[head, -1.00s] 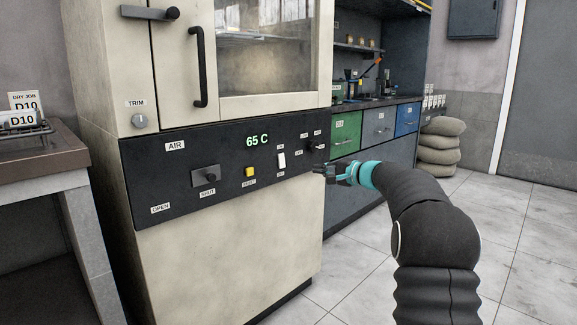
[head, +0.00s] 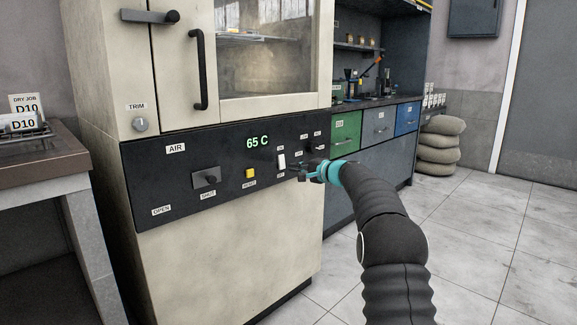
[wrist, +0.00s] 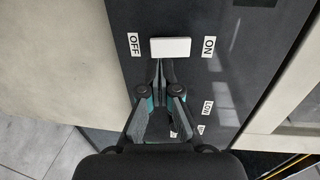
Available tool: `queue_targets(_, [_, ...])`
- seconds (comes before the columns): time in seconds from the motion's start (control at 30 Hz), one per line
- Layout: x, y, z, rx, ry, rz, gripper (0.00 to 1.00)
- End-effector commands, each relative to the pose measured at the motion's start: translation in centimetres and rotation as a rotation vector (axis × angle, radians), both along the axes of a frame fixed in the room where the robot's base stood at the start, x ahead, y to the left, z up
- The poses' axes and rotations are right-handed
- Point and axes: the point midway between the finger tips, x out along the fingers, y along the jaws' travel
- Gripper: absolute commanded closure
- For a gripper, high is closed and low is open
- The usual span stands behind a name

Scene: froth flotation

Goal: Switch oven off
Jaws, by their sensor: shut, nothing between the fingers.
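The oven (head: 222,245) is a cream cabinet with a black control panel reading 65 C. A white rocker switch (head: 282,161) sits on the panel, right of a yellow button. In the wrist view the switch (wrist: 170,48) lies between the OFF label (wrist: 134,44) and the ON label (wrist: 209,47). My gripper (head: 292,168) is shut and empty, just right of and below the switch in the head view. In the wrist view its fingertips (wrist: 159,64) point at the switch's near edge. I cannot tell whether they touch it.
A yellow button (head: 250,173) and a sliding AIR lever (head: 207,178) are left of the switch. A side table (head: 50,165) stands at left. The floor at right is clear.

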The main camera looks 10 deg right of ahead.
Motion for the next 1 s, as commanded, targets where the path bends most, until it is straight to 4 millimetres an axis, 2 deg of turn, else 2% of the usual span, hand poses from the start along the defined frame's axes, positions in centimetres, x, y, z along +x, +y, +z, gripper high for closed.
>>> queue_targets(0.1, [1.4,1.1,-0.2,0.000,0.000,0.002,1.00])
queue_targets(0.3, [2.7,1.9,-0.4,0.000,0.000,0.001,1.00])
queue_targets(1.0, [3.4,2.8,-0.8,0.001,0.001,0.002,1.00])
